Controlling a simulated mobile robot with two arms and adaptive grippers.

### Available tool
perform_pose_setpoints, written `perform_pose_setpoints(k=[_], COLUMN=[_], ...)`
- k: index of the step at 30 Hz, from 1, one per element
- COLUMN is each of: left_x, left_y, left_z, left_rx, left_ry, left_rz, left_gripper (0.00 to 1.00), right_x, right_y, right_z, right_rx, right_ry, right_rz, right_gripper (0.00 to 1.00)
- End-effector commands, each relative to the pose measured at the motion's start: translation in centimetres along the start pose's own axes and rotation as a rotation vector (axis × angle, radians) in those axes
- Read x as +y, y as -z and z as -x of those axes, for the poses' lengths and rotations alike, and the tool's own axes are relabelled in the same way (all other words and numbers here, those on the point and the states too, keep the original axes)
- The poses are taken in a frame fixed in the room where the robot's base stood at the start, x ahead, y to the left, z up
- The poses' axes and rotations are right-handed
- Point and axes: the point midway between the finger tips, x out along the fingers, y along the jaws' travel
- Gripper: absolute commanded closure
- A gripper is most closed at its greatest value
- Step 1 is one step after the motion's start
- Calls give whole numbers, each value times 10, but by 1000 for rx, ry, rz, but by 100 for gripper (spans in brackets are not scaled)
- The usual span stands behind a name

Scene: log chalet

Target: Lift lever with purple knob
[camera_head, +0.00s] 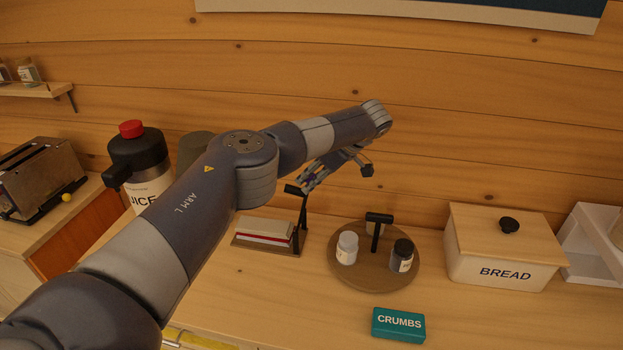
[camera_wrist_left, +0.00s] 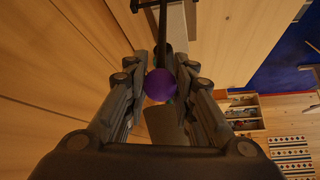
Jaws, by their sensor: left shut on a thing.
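In the left wrist view the purple knob (camera_wrist_left: 160,84) is a round ball between the two fingers of my left gripper (camera_wrist_left: 160,72). The fingers are shut on it from both sides. A thin dark rod (camera_wrist_left: 162,28) runs from near the knob to the top of that view. In the head view my left gripper (camera_head: 307,182) points down and to the left, just above the dark post (camera_head: 303,212) of the napkin holder (camera_head: 265,234). The knob cannot be made out in the head view. My right gripper is out of view.
The juice jug (camera_head: 140,160) and toaster (camera_head: 40,178) stand left. The plank wall is close behind my gripper.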

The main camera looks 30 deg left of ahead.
Motion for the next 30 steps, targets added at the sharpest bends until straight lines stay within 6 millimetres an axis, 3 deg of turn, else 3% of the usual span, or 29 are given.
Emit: perform_pose_setpoints(k=[2, 3, 6, 19, 30], left_x=[2, 2, 2, 1, 1], left_y=[6, 6, 5, 2, 2], left_z=[3, 3, 3, 9, 84], left_rx=[8, 8, 7, 4, 6], left_ry=[-8, -8, -7, -4, -6], left_rz=[7, 8, 7, 4, 5], left_gripper=[100, 75, 54, 54, 54], right_x=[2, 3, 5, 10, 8], right_y=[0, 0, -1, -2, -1], right_z=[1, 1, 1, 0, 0], right_rx=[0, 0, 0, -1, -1], right_ry=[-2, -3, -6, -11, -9], right_rz=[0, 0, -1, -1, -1], right_gripper=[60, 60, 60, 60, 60])
